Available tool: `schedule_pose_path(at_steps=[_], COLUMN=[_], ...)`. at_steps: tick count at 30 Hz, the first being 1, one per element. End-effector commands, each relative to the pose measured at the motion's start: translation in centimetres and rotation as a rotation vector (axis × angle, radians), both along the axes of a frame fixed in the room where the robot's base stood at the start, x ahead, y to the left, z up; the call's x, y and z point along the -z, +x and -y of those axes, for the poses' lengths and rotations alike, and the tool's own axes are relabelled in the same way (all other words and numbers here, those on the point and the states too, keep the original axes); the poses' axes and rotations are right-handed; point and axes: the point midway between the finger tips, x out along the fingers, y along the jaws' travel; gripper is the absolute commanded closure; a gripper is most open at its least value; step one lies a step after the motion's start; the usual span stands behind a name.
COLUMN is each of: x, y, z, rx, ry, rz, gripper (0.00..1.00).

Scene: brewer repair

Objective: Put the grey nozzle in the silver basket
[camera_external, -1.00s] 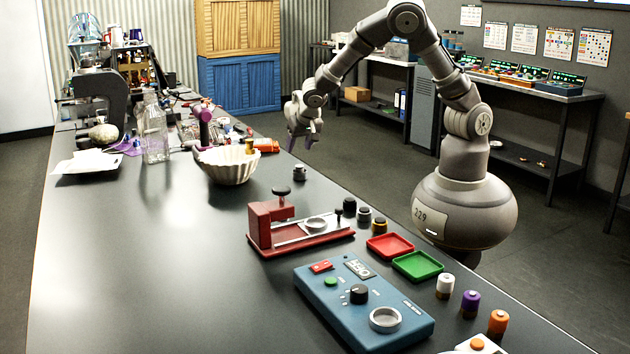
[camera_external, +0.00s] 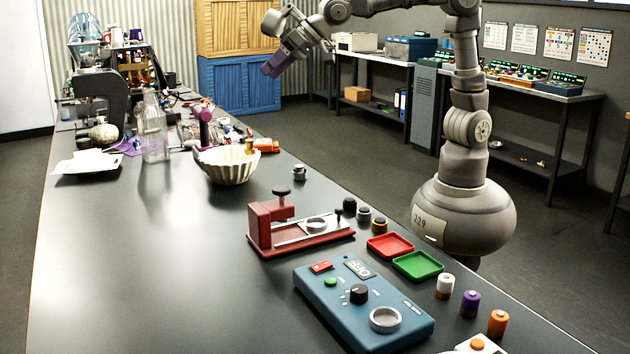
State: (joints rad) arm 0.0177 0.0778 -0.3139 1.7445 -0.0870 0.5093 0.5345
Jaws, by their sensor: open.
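My gripper (camera_external: 271,69) is open and raised high beyond the far right edge of the table, with nothing visible between its fingers. Several small dark cylinders stand right of the red fixture: a black one (camera_external: 349,206), one with a grey band (camera_external: 364,214) and one with a gold band (camera_external: 379,226). A small grey piece (camera_external: 299,173) stands alone farther back; I cannot tell which is the grey nozzle. A silver ring-shaped cup (camera_external: 316,223) sits in the red fixture (camera_external: 270,235). Another silver ring (camera_external: 386,319) sits on the blue box (camera_external: 335,300). Which is the basket is unclear.
A white fluted bowl (camera_external: 226,168) and a clear bottle (camera_external: 153,130) stand farther back.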

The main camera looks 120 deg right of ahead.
Motion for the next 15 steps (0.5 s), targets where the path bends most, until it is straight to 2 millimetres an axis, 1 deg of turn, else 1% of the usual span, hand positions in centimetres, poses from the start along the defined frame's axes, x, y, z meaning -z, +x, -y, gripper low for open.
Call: schedule_pose_path(at_steps=[1,2,3,5,6,9,10,12,15], x=[-3.8,-6.1,-9.2,-13.4,-15.9,-21.0,-22.1,-24.2,-25.9], y=[-0.2,-0.5,-1.1,-2.5,-3.5,-6.5,-7.3,-8.9,-10.4], z=[-2.4,-3.9,-5.9,-8.7,-10.4,-14.0,-14.9,-16.6,-17.9], rx=[-0.086,-0.14,-0.209,-0.302,-0.358,-0.466,-0.492,-0.536,-0.572], ry=[-0.039,-0.069,-0.111,-0.177,-0.221,-0.319,-0.344,-0.394,-0.436], rz=[0.067,0.102,0.148,0.215,0.258,0.343,0.364,0.403,0.433], gripper=[0.42,0.42,0.42,0.42,0.42,0.42,0.42,0.42,0.42])
